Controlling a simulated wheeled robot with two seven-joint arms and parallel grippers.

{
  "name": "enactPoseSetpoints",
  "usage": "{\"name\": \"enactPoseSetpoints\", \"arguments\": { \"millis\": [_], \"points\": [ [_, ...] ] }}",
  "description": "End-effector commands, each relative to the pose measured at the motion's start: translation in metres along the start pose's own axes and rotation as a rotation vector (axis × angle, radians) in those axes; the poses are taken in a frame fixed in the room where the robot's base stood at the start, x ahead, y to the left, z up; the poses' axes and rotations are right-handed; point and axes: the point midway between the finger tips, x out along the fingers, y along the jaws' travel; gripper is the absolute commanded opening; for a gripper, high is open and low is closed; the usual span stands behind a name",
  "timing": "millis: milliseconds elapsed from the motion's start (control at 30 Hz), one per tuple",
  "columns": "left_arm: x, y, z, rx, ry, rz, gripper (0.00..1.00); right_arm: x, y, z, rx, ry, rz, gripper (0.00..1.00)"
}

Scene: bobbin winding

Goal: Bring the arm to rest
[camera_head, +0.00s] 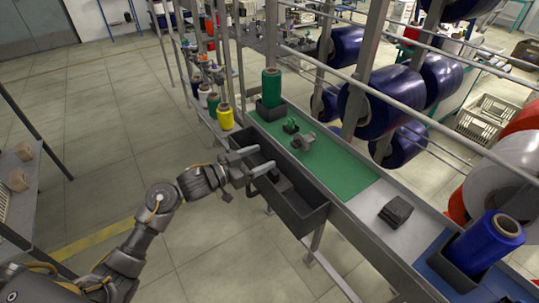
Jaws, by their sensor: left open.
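My left arm reaches in from the lower left. My left gripper (252,164) is open, its two fingers apart, with nothing seen between them. It is at the near side of a dark open bin (300,215) that hangs along the bench's front edge; its fingers overlap the bin's left part in the picture. A dark object lies inside the bin, partly hidden by a finger. My right gripper is not in view.
The bench has a green mat (335,161) with small green and grey parts (302,141). A green bobbin (271,88) stands behind, a blue bobbin (487,240) at the right. A black block (396,210) lies between. Large blue spools (380,102) hang beyond.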

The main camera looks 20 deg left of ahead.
Motion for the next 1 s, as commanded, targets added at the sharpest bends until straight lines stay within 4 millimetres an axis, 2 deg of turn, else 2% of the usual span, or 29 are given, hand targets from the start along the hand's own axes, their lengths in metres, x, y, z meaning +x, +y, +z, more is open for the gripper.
{"name": "enactPoseSetpoints", "arguments": {
  "millis": [100,300,467,767,867,967,1000],
  "points": [
    [-0.024,0.000,0.002,0.003,-0.002,-0.001,0.65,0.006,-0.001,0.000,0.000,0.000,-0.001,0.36],
    [-0.051,0.000,0.001,0.001,0.000,0.000,0.65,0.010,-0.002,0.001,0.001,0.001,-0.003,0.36],
    [-0.059,0.000,0.000,0.000,0.000,0.001,0.65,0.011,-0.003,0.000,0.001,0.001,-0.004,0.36],
    [-0.060,0.001,0.003,0.000,-0.006,-0.009,0.65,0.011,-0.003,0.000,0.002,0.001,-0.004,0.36],
    [-0.063,0.006,0.020,0.002,-0.048,-0.069,0.65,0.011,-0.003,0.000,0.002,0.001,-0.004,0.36],
    [-0.076,0.016,0.055,0.001,-0.158,-0.197,0.65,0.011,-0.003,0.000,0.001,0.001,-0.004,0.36],
    [-0.087,0.022,0.073,-0.003,-0.225,-0.258,0.65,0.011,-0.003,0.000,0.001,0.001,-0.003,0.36]
  ]
}}
